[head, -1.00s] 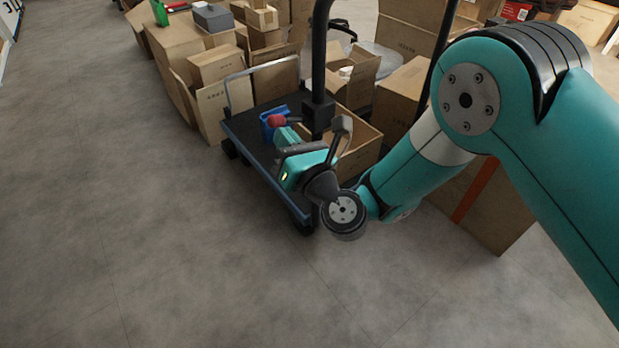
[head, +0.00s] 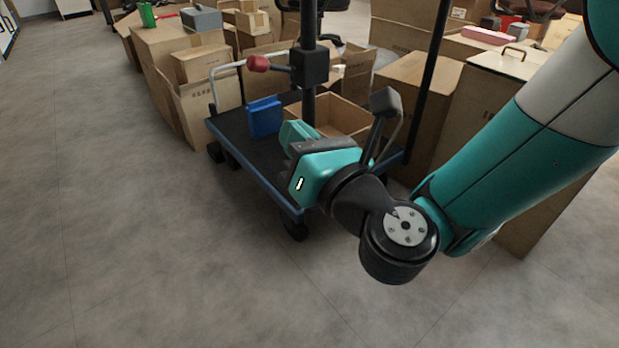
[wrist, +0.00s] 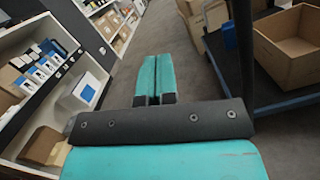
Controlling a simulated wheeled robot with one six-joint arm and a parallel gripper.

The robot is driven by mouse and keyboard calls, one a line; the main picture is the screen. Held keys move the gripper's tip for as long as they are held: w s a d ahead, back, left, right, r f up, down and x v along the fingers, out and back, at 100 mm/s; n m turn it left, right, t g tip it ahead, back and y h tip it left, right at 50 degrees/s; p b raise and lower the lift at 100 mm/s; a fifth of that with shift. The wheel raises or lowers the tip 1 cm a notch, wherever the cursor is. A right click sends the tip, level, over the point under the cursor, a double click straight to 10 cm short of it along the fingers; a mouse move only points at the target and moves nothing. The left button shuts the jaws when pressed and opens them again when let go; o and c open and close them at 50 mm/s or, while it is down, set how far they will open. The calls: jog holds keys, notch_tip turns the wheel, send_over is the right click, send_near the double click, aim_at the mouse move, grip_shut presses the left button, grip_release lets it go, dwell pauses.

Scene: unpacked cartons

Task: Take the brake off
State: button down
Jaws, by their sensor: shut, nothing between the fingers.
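A lever with a red knob (head: 258,63) sticks out to the left from a black box (head: 309,66) on a dark upright post (head: 309,105). The lever looks about level. I take it for the brake. My gripper (head: 290,130) is shut and empty, below and a little right of the knob, apart from it in the picture. Its depth relative to the lever is hard to judge. In the wrist view the teal fingers (wrist: 157,75) lie together, pointing away from the camera. A dark post (wrist: 243,60) stands to their right there; the red knob does not show.
A flat trolley (head: 227,133) with a blue bin (head: 265,118) and an open carton (head: 345,113) stands behind my gripper. Cartons (head: 195,107) crowd the back and right. The wrist view shows shelves (wrist: 35,75) at left. The floor at front left is clear.

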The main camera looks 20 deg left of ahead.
jog(key=shift+b+v, duration=1.2)
jog(key=shift+v, duration=0.3)
